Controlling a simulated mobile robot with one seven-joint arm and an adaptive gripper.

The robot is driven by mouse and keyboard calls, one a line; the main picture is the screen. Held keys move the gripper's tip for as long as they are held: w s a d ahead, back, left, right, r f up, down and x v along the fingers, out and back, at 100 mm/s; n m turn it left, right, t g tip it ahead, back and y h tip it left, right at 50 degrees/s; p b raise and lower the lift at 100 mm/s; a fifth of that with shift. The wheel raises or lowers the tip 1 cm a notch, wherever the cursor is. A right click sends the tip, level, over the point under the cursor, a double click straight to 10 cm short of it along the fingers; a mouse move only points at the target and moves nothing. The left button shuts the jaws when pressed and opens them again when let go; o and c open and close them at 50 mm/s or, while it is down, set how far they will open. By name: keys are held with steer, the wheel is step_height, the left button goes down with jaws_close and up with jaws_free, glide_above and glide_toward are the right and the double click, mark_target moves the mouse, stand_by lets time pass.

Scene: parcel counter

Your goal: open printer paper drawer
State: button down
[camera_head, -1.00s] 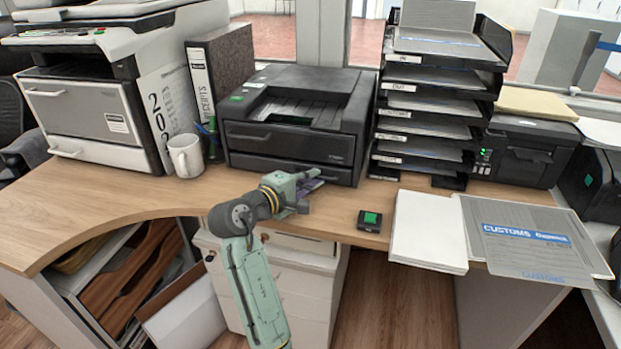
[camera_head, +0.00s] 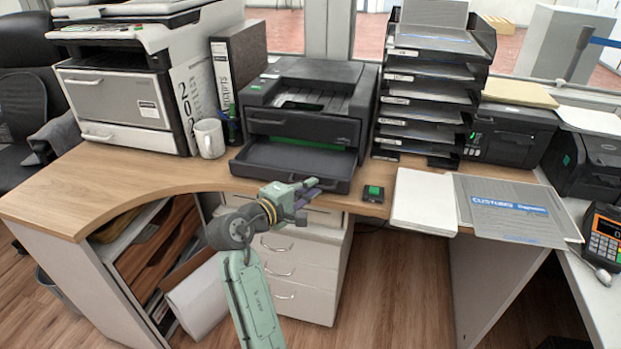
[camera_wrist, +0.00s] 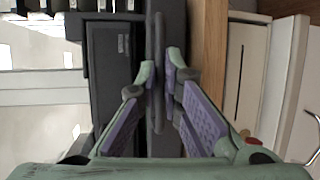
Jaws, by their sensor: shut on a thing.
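The dark printer (camera_head: 345,104) stands on the wooden desk. Its lower paper drawer (camera_head: 262,169) is pulled well out toward the front, and its dark tray shows with a green strip at the back. My gripper (camera_head: 307,186) is at the right part of the drawer's front. In the wrist view, the fingertips (camera_wrist: 162,76) are shut on the drawer handle (camera_wrist: 158,40), a thin dark bar running along the drawer's front.
A white mug (camera_head: 209,138) stands left of the drawer. A small black box with a green button (camera_head: 373,193) lies to the right, near the desk edge. A stack of letter trays (camera_head: 425,100) stands right of the printer. White cabinet drawers (camera_head: 300,265) are below the desk.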

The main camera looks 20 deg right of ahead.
steer(key=s+a+p, duration=0.2)
steer(key=s+a, duration=0.4)
steer(key=s, duration=0.2)
steer(key=shift+s, duration=0.4)
steer(key=c, duration=1.7)
jaws_free()
steer(key=v, duration=1.2)
